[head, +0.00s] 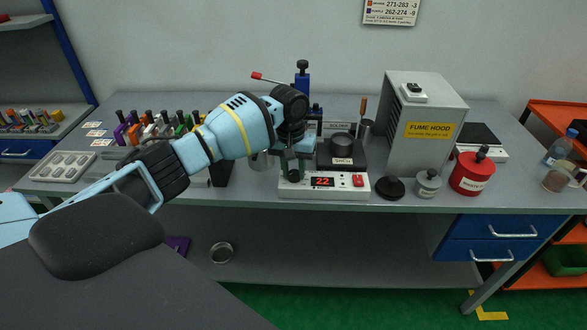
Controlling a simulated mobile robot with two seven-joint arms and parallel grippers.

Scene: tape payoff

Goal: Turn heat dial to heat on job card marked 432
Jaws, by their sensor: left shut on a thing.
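My left gripper (294,172) reaches down from the left to the front of the white hot plate (333,192). It is shut on the black heat dial (293,176) at the left of the front panel, and its fingers cover part of the dial. The red display (322,182) beside the dial reads 22. A dark pot (342,147) stands on the hot plate. Small white cards (95,125) lie at the back left of the bench, too small to read here. My right gripper is not in view.
A grey fume hood (424,110) stands right of the hot plate. A black lid-like disc (390,188), a small grey jar (428,183) and a red container (472,173) stand near the front edge. Racks of coloured-handled tools and a metal tray (63,167) fill the left.

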